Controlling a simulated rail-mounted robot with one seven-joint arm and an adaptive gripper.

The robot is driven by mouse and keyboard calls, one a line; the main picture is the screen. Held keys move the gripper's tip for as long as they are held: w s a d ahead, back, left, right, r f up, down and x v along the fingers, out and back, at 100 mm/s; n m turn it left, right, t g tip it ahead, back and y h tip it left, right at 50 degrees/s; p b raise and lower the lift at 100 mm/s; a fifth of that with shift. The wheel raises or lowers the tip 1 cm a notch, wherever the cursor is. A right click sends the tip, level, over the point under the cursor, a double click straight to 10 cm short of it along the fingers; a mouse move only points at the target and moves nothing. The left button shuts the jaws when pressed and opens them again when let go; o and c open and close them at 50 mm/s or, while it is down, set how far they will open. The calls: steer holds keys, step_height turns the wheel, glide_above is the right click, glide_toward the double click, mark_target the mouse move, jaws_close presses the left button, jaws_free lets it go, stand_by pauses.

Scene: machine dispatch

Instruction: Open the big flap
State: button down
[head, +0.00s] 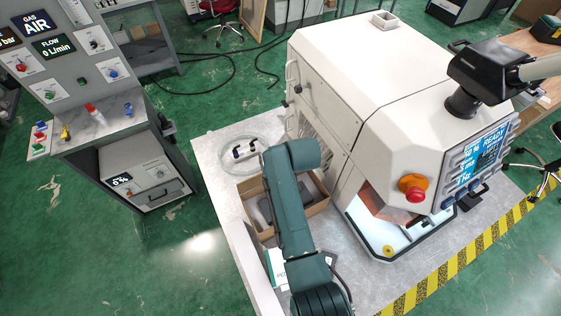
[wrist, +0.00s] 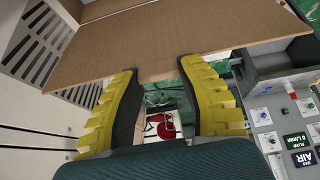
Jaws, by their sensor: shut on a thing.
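The cardboard box (head: 318,205) stands on the table at the left of the white machine, partly hidden behind my green arm. A grey thing lies inside it. In the wrist view, a wide brown cardboard panel, the big flap (wrist: 185,32), spans the top of the picture. My gripper (wrist: 156,72) has two yellow fingers with dark pads, and their tips meet the flap's near edge. It is shut on the flap, with a gap showing between the fingers below the edge. In the head view my gripper is hidden behind my arm.
The large white machine (head: 345,60), with a red stop button (head: 413,188) and a screen, stands close right of the box. A coiled clear hose (head: 225,152) lies behind the box. The gas panel (head: 90,75) stands at the left, across open green floor.

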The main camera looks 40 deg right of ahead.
steer(key=shift+f, duration=0.15)
steer(key=c, duration=0.6)
jaws_free()
steer(key=shift+o, duration=0.2)
steer(key=shift+r, duration=0.3)
steer(key=v, duration=1.1)
steer(key=shift+s+r, duration=0.25)
steer(key=shift+a, duration=0.1)
